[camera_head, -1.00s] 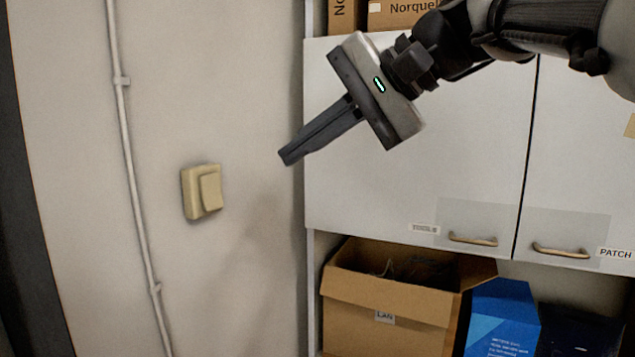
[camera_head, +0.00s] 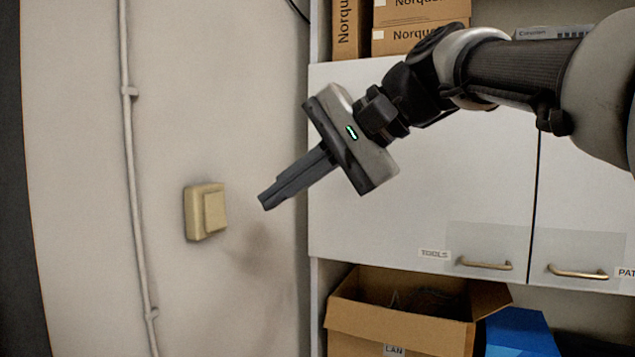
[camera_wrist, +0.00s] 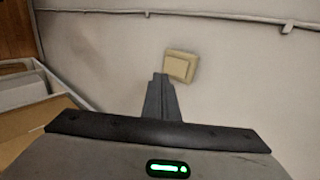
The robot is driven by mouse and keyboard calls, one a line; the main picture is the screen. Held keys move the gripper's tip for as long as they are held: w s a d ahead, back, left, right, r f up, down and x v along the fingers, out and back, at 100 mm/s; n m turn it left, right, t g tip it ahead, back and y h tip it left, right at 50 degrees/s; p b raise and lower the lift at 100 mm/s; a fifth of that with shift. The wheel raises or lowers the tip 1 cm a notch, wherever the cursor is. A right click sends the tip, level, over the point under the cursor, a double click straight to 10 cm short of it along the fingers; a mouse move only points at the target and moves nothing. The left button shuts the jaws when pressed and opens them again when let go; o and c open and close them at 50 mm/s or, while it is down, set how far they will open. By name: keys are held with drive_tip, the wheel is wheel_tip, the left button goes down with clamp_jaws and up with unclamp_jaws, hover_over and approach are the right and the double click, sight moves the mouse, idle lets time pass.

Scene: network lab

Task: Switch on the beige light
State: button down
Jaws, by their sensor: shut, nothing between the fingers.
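The beige light switch (camera_head: 206,211) is mounted on the pale wall, left of the cabinet, in the head view. Its square rocker faces out from a slightly larger frame. In the wrist view the switch (camera_wrist: 180,66) sits just beyond my fingertips, a little to their right. My gripper (camera_head: 265,202) is shut and empty, its fingers pointing down and left toward the switch. In the head view a gap shows between the fingertips and the switch. My gripper (camera_wrist: 160,76) also shows in the wrist view, fingers together.
A conduit (camera_head: 133,180) runs down the wall left of the switch. A white cabinet (camera_head: 400,200) with handles stands to the right, with a cardboard box (camera_head: 400,325) and a blue box (camera_head: 520,335) below. More boxes (camera_head: 420,38) sit above. The wall around the switch is bare.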

sight(216, 212)
drive_tip(key=x, duration=0.2)
drive_tip(key=r+x, duration=0.1)
drive_tip(key=x, duration=0.2)
drive_tip(key=a+x, duration=0.1)
drive_tip(key=x, duration=0.2)
drive_tip(key=shift+w+r, duration=0.25)
drive_tip(key=shift+a+f, duration=0.1)
drive_tip(key=shift+a, duration=0.05)
drive_tip(key=shift+r+p, duration=0.95)
drive_tip(key=shift+p, duration=0.05)
